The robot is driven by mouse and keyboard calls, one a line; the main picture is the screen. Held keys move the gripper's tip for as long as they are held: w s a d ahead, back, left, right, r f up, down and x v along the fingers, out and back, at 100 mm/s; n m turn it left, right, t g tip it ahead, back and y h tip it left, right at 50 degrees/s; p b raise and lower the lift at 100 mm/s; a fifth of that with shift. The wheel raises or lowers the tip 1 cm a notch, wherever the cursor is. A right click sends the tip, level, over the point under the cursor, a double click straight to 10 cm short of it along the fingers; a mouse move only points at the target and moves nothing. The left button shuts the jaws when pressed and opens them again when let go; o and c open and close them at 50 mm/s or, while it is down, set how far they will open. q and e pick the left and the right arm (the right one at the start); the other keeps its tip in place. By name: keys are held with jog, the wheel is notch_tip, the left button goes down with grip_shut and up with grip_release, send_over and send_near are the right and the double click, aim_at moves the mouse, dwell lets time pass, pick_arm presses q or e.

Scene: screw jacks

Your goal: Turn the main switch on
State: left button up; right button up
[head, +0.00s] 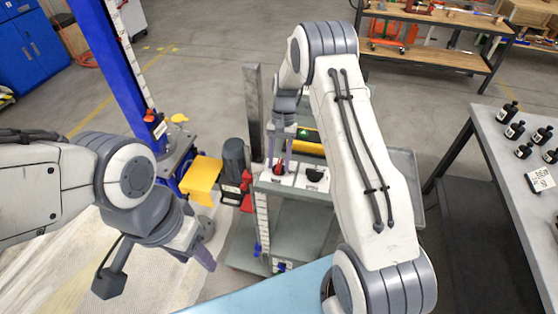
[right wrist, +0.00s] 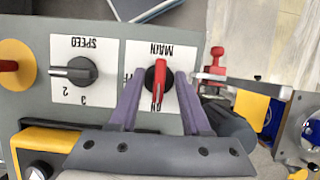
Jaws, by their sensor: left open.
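The main switch (right wrist: 158,82) is a red handle on a round black base, on a white plate (right wrist: 138,50) marked MAIN, upside down in the right wrist view. Its handle runs up and down in that view, its lower end at a partly hidden label that seems to read ON. My right gripper (right wrist: 159,76) is open, its purple fingers on either side of the switch with visible gaps. In the head view the switch (head: 280,168) is below my right gripper (head: 280,147). My left gripper (head: 202,256) is open and empty at the lower left, apart from the panel.
A SPEED knob (right wrist: 75,71) sits beside the main switch, with a red button on a yellow disc (right wrist: 14,65) beyond it. A red clamp-like part (right wrist: 214,62) stands close to the panel's other side. A table with dark bottles (head: 510,110) is at right.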

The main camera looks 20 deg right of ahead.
jog(key=shift+r, duration=0.1)
jog(key=shift+w+d+r+b, duration=0.1)
jog(key=shift+w+r+b, duration=0.1)
jog(key=shift+r+b, duration=0.1)
jog(key=b+v, duration=0.2)
jog(key=v, duration=0.7)
jog(key=shift+r+b, duration=0.25)
jog(key=shift+b, duration=0.05)
